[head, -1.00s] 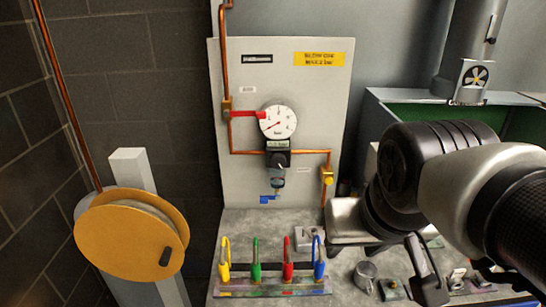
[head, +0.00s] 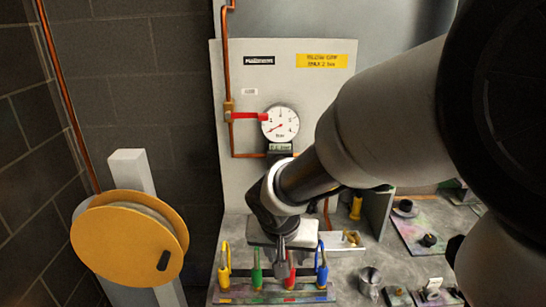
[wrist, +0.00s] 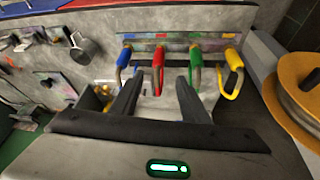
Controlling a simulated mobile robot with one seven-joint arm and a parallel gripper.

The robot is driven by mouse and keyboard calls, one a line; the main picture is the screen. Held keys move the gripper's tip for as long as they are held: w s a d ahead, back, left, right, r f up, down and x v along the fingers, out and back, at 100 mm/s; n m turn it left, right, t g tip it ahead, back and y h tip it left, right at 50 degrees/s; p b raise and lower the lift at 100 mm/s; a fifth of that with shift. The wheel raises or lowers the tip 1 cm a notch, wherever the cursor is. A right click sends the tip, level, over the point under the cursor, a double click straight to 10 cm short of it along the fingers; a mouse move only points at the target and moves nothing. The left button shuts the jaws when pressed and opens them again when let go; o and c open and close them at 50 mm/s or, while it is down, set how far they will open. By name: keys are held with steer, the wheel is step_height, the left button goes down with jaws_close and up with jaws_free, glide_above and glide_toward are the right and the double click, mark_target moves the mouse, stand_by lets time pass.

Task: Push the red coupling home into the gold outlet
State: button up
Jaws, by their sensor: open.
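The red coupling (head: 290,277) hangs on its looped hose in the rack (head: 230,294), between the green one and the blue one. It also shows in the wrist view (wrist: 158,55), upper middle. My gripper (wrist: 160,82) is open and empty, with its fingers pointing at the rack and the red coupling beyond the gap between the tips.
Blue (head: 321,268), green (head: 256,273) and yellow (head: 224,270) couplings flank the red one closely. A plate with gold parts (head: 350,239) lies right of my gripper. A metal mug (head: 369,282) stands farther right. A yellow hose reel (head: 125,238) is at left.

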mark_target(290, 261)
steer(key=x, duration=0.6)
steer(key=w+x, duration=0.1)
steer(key=x, duration=0.2)
steer(key=shift+w+d+r+b, duration=0.1)
steer(key=shift+d+r+b, duration=0.1)
steer(key=shift+d+b, duration=0.2)
jaws_close()
